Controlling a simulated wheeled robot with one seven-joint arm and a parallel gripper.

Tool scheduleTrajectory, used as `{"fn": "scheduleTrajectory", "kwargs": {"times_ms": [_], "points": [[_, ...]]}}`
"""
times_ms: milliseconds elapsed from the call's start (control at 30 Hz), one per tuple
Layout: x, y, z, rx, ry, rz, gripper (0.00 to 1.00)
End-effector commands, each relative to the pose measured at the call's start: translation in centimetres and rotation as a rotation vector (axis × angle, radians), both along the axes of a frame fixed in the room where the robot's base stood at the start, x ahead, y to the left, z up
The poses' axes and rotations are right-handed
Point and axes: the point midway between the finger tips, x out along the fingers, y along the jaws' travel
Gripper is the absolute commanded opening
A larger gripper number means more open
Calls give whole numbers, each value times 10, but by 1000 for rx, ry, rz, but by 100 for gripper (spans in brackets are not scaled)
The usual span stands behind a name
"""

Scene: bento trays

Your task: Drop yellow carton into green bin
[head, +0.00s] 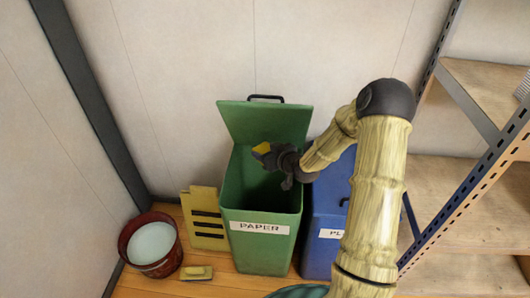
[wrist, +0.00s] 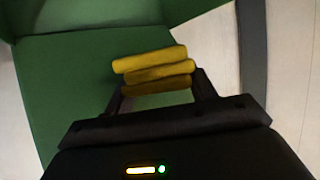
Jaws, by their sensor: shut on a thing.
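The yellow carton (head: 262,149) is held at the tip of my gripper (head: 272,154), over the opening of the green bin. In the wrist view the yellow carton (wrist: 153,68) sits between the two fingers of my gripper (wrist: 158,92), and my gripper is shut on it. The green bin (head: 258,240) stands on the floor with a "PAPER" label on its front. Its lid (head: 265,122) is open and tilted up against the wall. In the wrist view green bin surfaces (wrist: 62,85) fill the left side behind the carton. The bin's inside bottom is hidden.
A blue bin (head: 318,255) stands right of the green bin, partly behind my arm. A red bucket (head: 166,268) with pale contents, a yellow slatted board (head: 205,203) and a small brush-like block (head: 197,273) are on the left. Wooden shelving (head: 470,225) stands at the right.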

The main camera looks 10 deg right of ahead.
Motion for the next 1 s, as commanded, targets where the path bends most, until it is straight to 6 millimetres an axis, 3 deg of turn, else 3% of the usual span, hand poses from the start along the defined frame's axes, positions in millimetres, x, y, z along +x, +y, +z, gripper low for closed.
{"fn": "scheduleTrajectory", "kwargs": {"times_ms": [267,733,1000], "points": [[0,0,-3,0,0,0,34],[0,1,-51,2,0,1,34],[0,1,-60,0,-1,0,34]]}}
